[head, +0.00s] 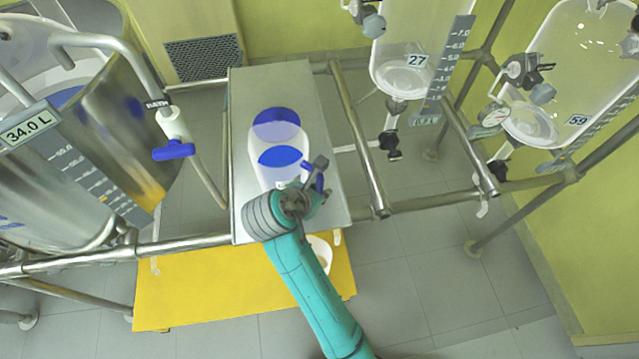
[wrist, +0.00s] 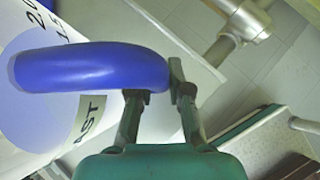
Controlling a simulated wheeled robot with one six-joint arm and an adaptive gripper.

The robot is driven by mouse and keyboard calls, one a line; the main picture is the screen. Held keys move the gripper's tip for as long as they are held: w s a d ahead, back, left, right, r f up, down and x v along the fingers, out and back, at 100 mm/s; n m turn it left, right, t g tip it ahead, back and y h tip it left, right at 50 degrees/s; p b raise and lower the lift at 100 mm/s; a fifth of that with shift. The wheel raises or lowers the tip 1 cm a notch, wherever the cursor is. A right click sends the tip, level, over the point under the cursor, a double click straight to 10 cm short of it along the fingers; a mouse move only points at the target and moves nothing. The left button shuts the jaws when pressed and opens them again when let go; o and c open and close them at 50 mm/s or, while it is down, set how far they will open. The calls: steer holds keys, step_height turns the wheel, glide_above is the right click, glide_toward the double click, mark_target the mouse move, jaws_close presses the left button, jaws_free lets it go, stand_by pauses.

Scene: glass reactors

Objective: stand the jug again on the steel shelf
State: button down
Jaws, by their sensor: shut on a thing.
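The jug (head: 262,143) is white with blue areas and shows over the steel shelf (head: 296,82). My gripper (head: 315,178) is at its near right side, shut on its blue handle (wrist: 85,68). In the wrist view the handle's right end is at my fingertips (wrist: 160,92). Part of the jug's body (wrist: 100,138), with printed marks, shows below the handle. My wrist hides the jug's near end in the head view. I cannot tell whether its base touches the shelf.
A steel vessel (head: 112,112) marked 34.0 L and a blue-handled BATH valve (head: 174,150) stand left of the shelf. Glass reactors marked 27 (head: 404,75) and 59 (head: 530,122) hang at right. Steel rails (head: 360,140) flank the shelf. A yellow platform (head: 200,295) lies below.

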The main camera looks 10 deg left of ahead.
stand_by(0.3)
steer(key=c, duration=1.1)
jaws_free()
steer(key=shift+f, duration=0.1)
steer(key=v, duration=1.2)
